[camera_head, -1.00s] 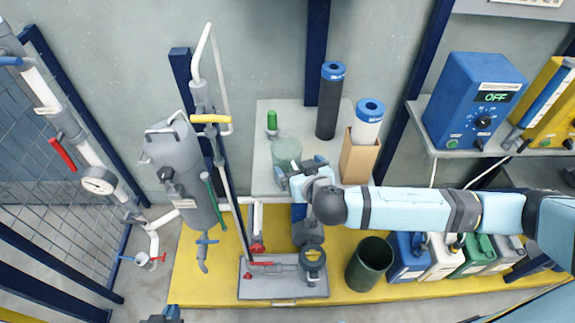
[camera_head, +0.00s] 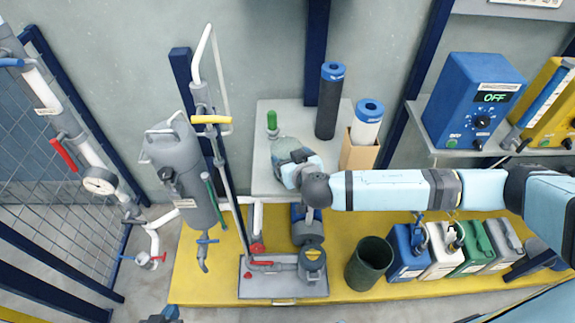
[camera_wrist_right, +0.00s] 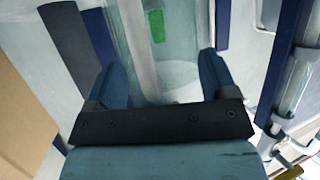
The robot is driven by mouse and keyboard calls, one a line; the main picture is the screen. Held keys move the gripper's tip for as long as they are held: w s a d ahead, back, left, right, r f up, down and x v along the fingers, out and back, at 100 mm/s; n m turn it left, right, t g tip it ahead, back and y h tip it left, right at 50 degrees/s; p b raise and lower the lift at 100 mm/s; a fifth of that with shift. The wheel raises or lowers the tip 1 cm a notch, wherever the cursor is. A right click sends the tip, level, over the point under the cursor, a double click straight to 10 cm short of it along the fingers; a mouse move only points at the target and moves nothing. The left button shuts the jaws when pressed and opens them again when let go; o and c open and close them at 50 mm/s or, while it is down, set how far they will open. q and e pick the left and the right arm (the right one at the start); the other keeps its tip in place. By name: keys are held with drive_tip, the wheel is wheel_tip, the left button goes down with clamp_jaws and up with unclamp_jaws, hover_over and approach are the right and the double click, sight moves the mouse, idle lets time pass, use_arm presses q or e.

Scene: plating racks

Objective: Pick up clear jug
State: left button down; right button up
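The clear jug (camera_head: 286,145) stands on the grey shelf (camera_head: 262,172), partly covered by my right gripper (camera_head: 292,157) in the head view. In the right wrist view the see-through jug (camera_wrist_right: 165,50) lies between the two blue fingers of my right gripper (camera_wrist_right: 163,80). The fingers are spread apart on either side of it; firm contact does not show. Only a small part of my left gripper (camera_head: 163,315) shows at the bottom edge of the head view, far from the jug.
A green-capped bottle (camera_head: 272,122) stands behind the jug to the left. A dark blue-topped cylinder (camera_head: 327,105) and a cardboard box with a white cylinder (camera_head: 359,153) stand to the right. A steel pipe (camera_head: 225,160) rises left of the shelf.

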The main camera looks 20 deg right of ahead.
wheel_tip(320, 180, up, 20)
drive_tip(key=p, duration=0.1)
idle(0.6)
